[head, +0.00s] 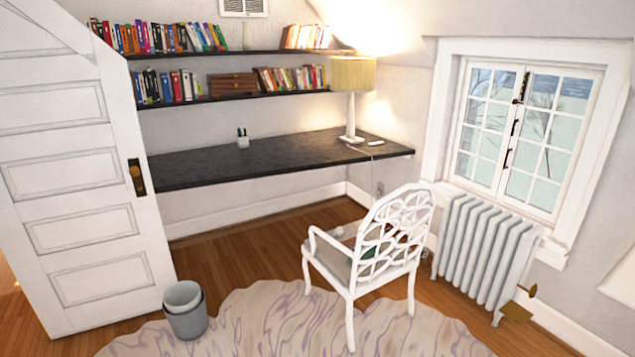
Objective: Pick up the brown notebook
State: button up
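I cannot make out a brown notebook for certain in the head view. A brown, box-like wooden object (232,85) sits on the lower shelf between rows of books. Upright books of many colours (165,86) stand at the left of that shelf, and more books (291,78) stand to the right. A small green thing (369,253) shows at the white chair's seat, partly hidden by the openwork back. My gripper is not in view.
A dark desk (270,155) holds a lamp (352,85), a pen cup (243,141) and a small pale item (375,143). The white chair (390,235) stands before it on the rug (270,325). A bin (184,310), door (75,170) and radiator (485,250) flank the floor.

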aim_at(351, 243)
jog(key=i+j+u, duration=0.1)
jog(key=i+u, duration=0.35)
jog(key=i, duration=1.45)
jog(key=i+j+z, duration=0.15)
jog(key=i+z, duration=0.3)
jog(key=i, duration=0.2)
jog(key=i+j+z, duration=0.45)
jog(key=i, duration=0.15)
jog(key=i+j+z, duration=0.75)
jog(key=j+z, duration=0.3)
jog(key=i+j+z, duration=0.15)
jog(key=j+z, duration=0.15)
jog(key=i+j+z, duration=0.1)
jog(key=j+z, duration=0.55)
jog(key=i+j, duration=0.05)
jog(key=j, duration=0.05)
